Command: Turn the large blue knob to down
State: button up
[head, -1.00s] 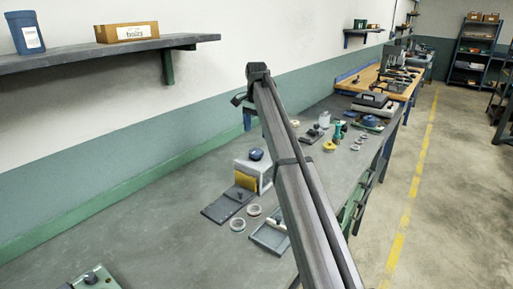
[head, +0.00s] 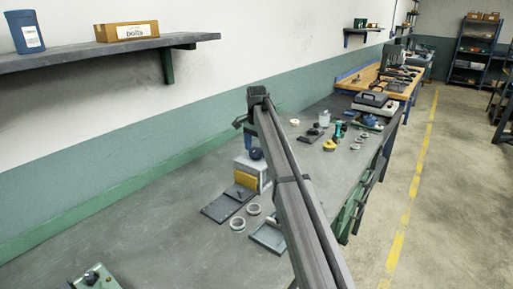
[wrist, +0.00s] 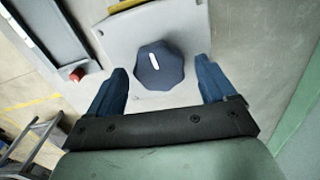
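The large blue knob (wrist: 159,66) is an eight-sided dark blue knob with a white mark, on the light grey face of the grinder box (wrist: 193,29). In the wrist view it sits ahead of my gripper (wrist: 167,76), between the lines of its two blue fingers. The fingers are spread wide and show a gap on both sides of the knob; I see no contact. In the head view the knob (head: 256,154) is a small dark spot on the box (head: 243,171), partly hidden by my arm.
A yellow block (head: 241,181) stands at the box's front. A dark plate (head: 224,207), two rings (head: 254,209) and a grey tray (head: 269,237) lie nearby on the bench (head: 165,245). A red button (wrist: 76,76) shows left of the knob in the wrist view. The bench's left part is mostly clear.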

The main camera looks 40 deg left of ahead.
aim_at(257, 149)
jog(key=c, duration=1)
jog(key=shift+m, duration=0.3)
jog(key=o, duration=1)
jog(key=shift+o, duration=0.2)
notch_tip(257, 149, up, 14)
jog(key=shift+d+f, duration=0.1)
